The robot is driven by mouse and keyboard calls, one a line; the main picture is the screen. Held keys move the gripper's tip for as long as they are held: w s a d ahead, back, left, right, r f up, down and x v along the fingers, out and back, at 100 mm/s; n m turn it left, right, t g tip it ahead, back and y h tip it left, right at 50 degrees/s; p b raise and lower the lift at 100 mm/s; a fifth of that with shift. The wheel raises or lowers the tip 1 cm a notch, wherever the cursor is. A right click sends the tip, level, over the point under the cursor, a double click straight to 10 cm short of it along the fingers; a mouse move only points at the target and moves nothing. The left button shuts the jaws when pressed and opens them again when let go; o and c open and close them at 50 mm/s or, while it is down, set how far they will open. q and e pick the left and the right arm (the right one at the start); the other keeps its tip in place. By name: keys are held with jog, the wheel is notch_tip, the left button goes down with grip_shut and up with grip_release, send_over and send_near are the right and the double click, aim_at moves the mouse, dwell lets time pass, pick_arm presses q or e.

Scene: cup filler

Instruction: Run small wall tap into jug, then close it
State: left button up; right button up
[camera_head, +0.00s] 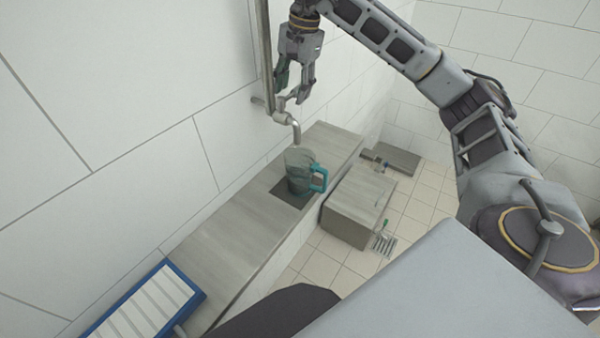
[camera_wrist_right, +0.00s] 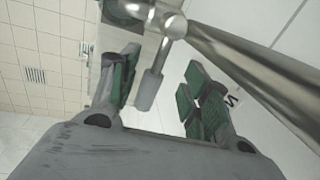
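The small wall tap (camera_head: 283,117) sits on a pipe along the wall, its curved spout (camera_head: 297,133) pointing down above the jug (camera_head: 301,170). The jug is grey-teal with a teal handle on the right; it stands upright, and its contents cannot be told. No stream of water shows clearly below the spout. My right gripper (camera_head: 294,90) is just above the tap. In the right wrist view my right gripper (camera_wrist_right: 160,98) is open, green pads apart, with the tap's grey lever (camera_wrist_right: 150,88) between them, nearer the left finger. Whether they touch is unclear. My left gripper is out of view.
The jug stands on a dark square (camera_head: 290,196) set in a grey ledge (camera_head: 225,238) along the wall. A blue-framed slatted rack (camera_head: 187,281) is at the lower left. A grey block (camera_head: 358,200) stands on the tiled floor, right of the ledge. A vertical pipe (camera_head: 265,50) runs above the tap.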

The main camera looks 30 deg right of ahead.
jog(key=shift+s+d, duration=0.1)
jog(key=shift+s, duration=0.05)
notch_tip(320, 180, up, 12)
jog(key=s, duration=0.2)
jog(key=shift+d+f, duration=0.15)
jog(key=shift+d, duration=0.3)
dwell(0.8)
dwell(1.5)
